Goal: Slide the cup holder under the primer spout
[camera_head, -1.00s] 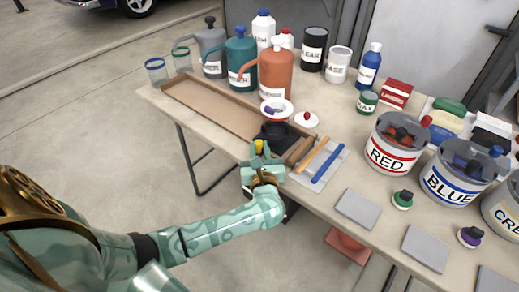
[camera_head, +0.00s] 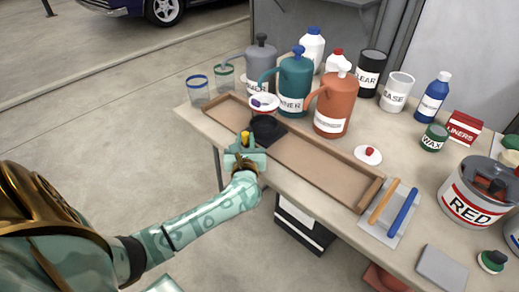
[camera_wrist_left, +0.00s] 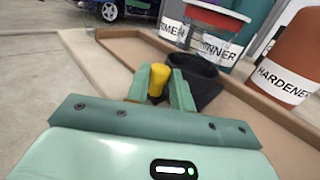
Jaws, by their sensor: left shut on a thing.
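The black cup holder (camera_head: 268,130) stands in the long brown tray (camera_head: 318,160), toward its left half and in front of the teal thinner jug (camera_head: 293,88). My left gripper (camera_head: 245,143) is shut on its yellow handle (camera_wrist_left: 158,80), at the tray's near side. A red-rimmed cup (camera_head: 264,102) shows above the holder, near the teal jug's spout; I cannot tell exactly how it sits. The grey primer jug (camera_head: 260,58) stands farther left, partly hidden by the teal jug. In the wrist view the black holder (camera_wrist_left: 198,78) is just beyond the fingers. My right gripper is out of view.
The orange hardener jug (camera_head: 334,105) stands right of the teal one. Two rimmed glasses, blue (camera_head: 198,90) and green (camera_head: 224,75), stand beyond the tray's left end.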

